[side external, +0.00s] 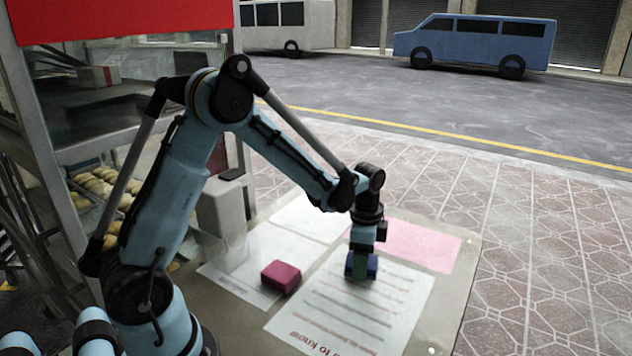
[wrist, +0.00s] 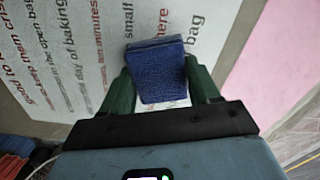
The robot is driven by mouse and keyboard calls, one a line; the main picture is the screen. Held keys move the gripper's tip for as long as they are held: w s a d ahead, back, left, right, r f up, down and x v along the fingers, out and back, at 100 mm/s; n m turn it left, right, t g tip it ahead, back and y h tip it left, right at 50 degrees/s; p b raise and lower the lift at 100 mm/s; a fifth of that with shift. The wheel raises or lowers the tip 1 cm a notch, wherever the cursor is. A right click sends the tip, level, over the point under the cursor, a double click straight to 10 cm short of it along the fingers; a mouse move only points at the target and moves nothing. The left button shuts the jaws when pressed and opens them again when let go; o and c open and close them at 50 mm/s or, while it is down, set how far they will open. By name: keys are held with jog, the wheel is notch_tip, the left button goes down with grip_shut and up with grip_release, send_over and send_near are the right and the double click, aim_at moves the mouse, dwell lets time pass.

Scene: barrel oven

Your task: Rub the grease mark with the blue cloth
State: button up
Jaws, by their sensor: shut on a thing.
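The blue cloth (wrist: 158,72) is a small folded, textured block. My gripper (wrist: 160,82) is shut on it, with a green finger on each side. In the side external view my gripper (side external: 362,255) points down and the cloth (side external: 372,268) is low over the printed white sheet (side external: 390,310). I cannot tell whether the cloth touches the sheet. The same sheet shows under the cloth in the wrist view (wrist: 90,25). I cannot make out a grease mark in either view; the cloth and gripper hide part of the sheet.
A dark red block (side external: 281,277) lies left of the printed sheet. A pink sheet (side external: 425,243) lies behind it, to the right. A grey box with a dark top (side external: 222,205) stands by the glass case of bread (side external: 98,188). The board's right side is clear.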

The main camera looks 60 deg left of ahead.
aim_at(376, 265)
jog(key=d, duration=0.1)
jog(key=w+d, duration=0.1)
jog(key=d, duration=0.1)
jog(key=shift+w, duration=0.3)
jog(key=shift+w+d, duration=0.15)
jog(key=shift+d, duration=0.2)
notch_tip(376, 265, up, 8)
dwell(0.5)
